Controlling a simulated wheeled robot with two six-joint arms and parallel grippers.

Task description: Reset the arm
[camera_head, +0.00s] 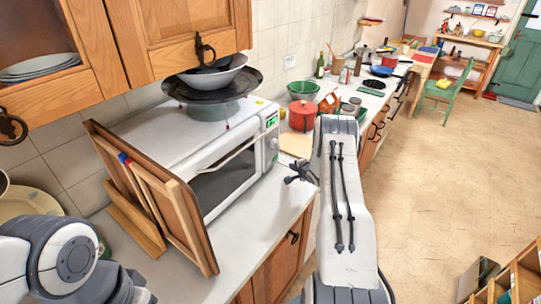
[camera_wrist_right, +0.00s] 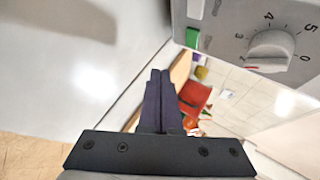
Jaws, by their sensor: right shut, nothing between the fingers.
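My right arm reaches up through the middle of the head view. Its gripper (camera_head: 301,172) is beside the front right of the white microwave (camera_head: 218,158), above the counter edge. In the right wrist view the two dark fingers (camera_wrist_right: 160,78) are together with nothing between them. That view also shows the microwave's knob panel (camera_wrist_right: 270,42) close by at the upper right. My left arm shows at the lower left of the head view, with its fingers out of frame.
A black plate (camera_head: 212,88) and bowls stand on the microwave. Wooden boards (camera_head: 150,200) lean at its left side. A red pot (camera_head: 302,115) and green bowl (camera_head: 303,90) stand on the counter beyond. The floor (camera_head: 440,170) at right is open.

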